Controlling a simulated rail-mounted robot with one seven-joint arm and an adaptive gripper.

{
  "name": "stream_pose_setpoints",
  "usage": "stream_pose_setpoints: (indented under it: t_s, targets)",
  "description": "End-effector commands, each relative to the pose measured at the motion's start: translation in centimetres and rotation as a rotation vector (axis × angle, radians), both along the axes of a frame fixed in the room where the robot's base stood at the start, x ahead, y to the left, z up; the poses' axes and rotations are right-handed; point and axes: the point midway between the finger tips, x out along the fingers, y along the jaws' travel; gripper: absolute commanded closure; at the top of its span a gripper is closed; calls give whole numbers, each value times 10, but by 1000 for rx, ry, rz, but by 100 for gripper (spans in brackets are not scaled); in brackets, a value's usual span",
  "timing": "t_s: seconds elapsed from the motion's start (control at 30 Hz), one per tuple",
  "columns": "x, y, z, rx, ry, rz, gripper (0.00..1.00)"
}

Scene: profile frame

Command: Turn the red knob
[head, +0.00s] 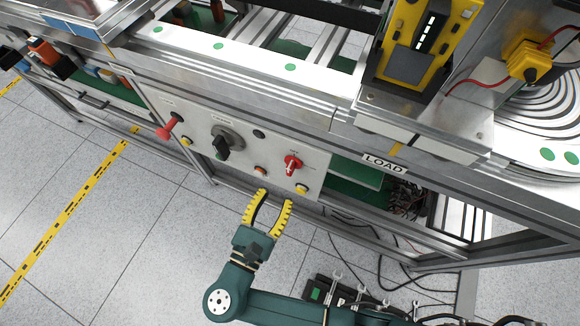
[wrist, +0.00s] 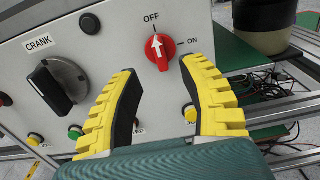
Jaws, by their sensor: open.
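The red knob (head: 292,165) is on the right part of a light grey control panel (head: 250,179). In the wrist view the red knob (wrist: 160,50) has a white arrow pointing up at OFF, with ON marked to its right. My gripper (head: 271,195) has yellow ridged fingers with dark inner pads. It is open and empty, below and in front of the panel. In the wrist view my gripper (wrist: 161,68) has its fingers spread on either side of the knob's line, with the knob beyond the tips. It does not appear to touch the knob.
A black CRANK knob (wrist: 52,87) is left of the red knob. Small buttons, including a yellow one (head: 301,189), lie below. The floor at left is clear.

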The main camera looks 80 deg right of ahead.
Motion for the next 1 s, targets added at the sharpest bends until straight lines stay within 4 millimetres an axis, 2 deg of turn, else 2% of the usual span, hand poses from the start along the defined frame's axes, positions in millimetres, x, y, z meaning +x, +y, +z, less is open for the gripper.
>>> stream_pose_setpoints:
  t_s: [0.1, 0.3, 0.47, 0.7, 0.77, 0.93, 1.0]
  targets:
    - [-8, -29, -5, -1, -4, -8, 58]
    - [-14, -67, -3, -1, -4, -4, 58]
    - [-16, -79, 0, -1, -3, 1, 58]
    - [-16, -80, 1, 1, -2, 1, 58]
    - [-16, -80, 1, 1, -2, 1, 66]
    - [-16, -79, 1, 1, -2, 1, 98]
    - [-15, -79, 1, 1, -2, 1, 100]
